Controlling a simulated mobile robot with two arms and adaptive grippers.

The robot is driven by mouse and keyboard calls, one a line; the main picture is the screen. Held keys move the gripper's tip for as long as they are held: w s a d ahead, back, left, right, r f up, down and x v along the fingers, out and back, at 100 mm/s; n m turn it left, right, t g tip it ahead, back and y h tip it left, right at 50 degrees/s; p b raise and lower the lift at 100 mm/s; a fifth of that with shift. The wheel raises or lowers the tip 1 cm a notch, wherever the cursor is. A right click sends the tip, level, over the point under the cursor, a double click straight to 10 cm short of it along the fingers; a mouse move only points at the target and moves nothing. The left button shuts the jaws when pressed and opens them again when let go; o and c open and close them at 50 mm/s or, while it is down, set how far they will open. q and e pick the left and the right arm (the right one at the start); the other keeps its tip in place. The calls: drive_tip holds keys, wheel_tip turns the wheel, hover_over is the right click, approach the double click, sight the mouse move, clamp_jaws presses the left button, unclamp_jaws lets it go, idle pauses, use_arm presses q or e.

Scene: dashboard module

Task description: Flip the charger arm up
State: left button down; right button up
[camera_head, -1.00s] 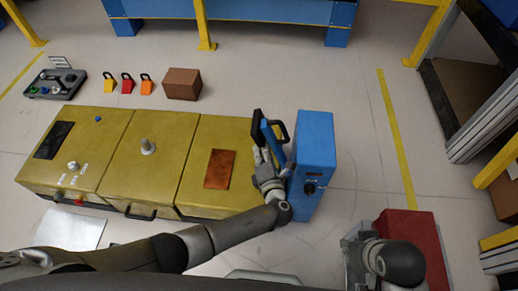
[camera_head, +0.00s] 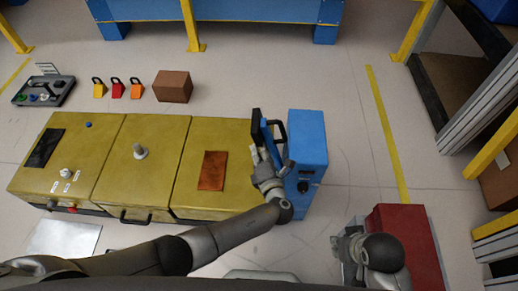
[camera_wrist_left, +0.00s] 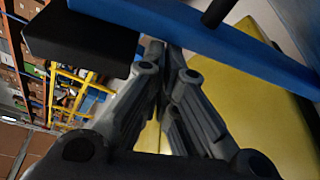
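The charger arm (camera_head: 267,134) is a blue bar with a black block at its end and a black loop handle. It stands out at the left side of the blue charger box (camera_head: 308,140). In the left wrist view the blue bar (camera_wrist_left: 215,38) crosses the top, with its black block at upper left. My left gripper (camera_head: 256,151) is at the arm's near left side. In the wrist view its fingers (camera_wrist_left: 165,50) are close together, their tips partly hidden behind the bar; nothing shows held between them. My right gripper (camera_head: 346,243) is low at right, its fingers unclear.
A yellow module (camera_head: 150,185) with a copper plate (camera_head: 212,170) lies left of the charger box. A red box (camera_head: 408,240) is at lower right, near my right arm. Several padlocks and a brown box (camera_head: 173,86) lie behind. Floor right of the charger box is clear.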

use_arm(q)
drive_tip(key=v, duration=1.2)
